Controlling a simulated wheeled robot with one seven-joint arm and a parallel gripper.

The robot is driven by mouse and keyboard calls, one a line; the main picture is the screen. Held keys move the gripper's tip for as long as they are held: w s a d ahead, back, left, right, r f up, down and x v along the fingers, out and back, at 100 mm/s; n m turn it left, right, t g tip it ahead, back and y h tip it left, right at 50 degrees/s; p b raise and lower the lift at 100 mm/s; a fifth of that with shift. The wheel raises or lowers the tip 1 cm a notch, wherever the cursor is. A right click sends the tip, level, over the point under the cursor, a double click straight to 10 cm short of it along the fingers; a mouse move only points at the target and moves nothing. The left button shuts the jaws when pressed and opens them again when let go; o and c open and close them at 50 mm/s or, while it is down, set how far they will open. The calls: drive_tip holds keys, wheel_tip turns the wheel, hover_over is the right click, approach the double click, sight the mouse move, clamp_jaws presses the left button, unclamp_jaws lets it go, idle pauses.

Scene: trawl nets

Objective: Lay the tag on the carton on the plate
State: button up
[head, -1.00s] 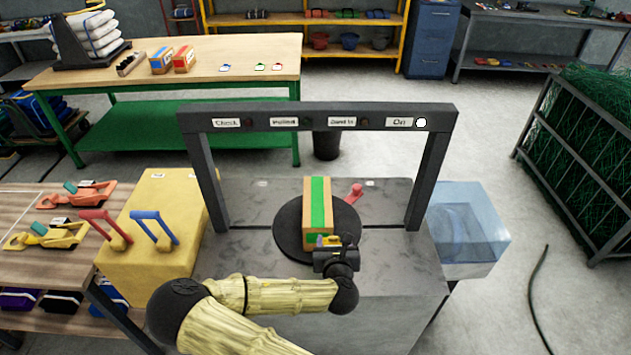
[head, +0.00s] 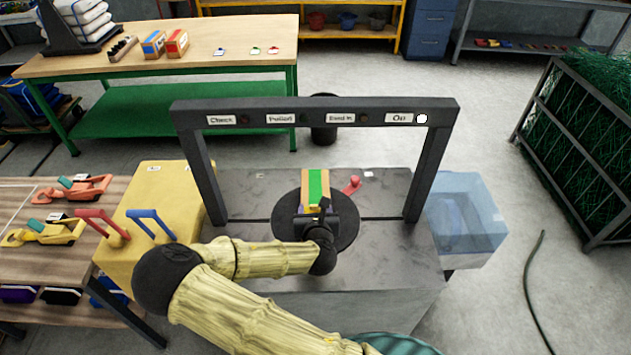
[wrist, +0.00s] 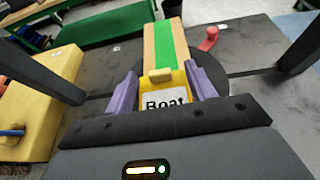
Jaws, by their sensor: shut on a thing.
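The carton (head: 315,180), tan with a green stripe along its top, lies on the round dark plate (head: 346,232) under the grey frame. Its near part is hidden behind my gripper (head: 318,212). In the wrist view my gripper (wrist: 165,92) has purple fingers shut on a yellow tag (wrist: 175,78) with a white label reading "Boat". The carton (wrist: 164,42) extends away just beyond the tag. I cannot tell whether the tag touches it.
The grey frame (head: 315,113) spans the plate, with signs and a white lamp lit beside "On". A red knob (head: 352,185) stands by the plate. A yellow box (head: 150,215) with levers is at left, a clear blue bin (head: 465,220) at right.

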drive_tip(key=p, duration=0.4)
hover_over(316, 186)
drive_tip(key=shift+s+a+r, duration=0.1)
drive_tip(key=shift+s, duration=0.3)
drive_tip(key=shift+w, duration=0.3)
drive_tip(key=shift+d, duration=0.25)
drive_tip(key=shift+s+a, duration=0.15)
drive_tip(key=shift+a, duration=0.25)
drive_tip(key=shift+w+a+p, duration=0.1)
drive_tip(key=shift+w+p, duration=0.2)
drive_tip(key=f+p, duration=0.1)
drive_tip(key=f, duration=0.2)
drive_tip(key=shift+d+f+p, duration=0.1)
drive_tip(key=shift+d+p, duration=0.1)
drive_tip(key=shift+p, duration=0.2)
drive_tip(key=shift+f, duration=0.25)
drive_tip(key=shift+d, duration=0.1)
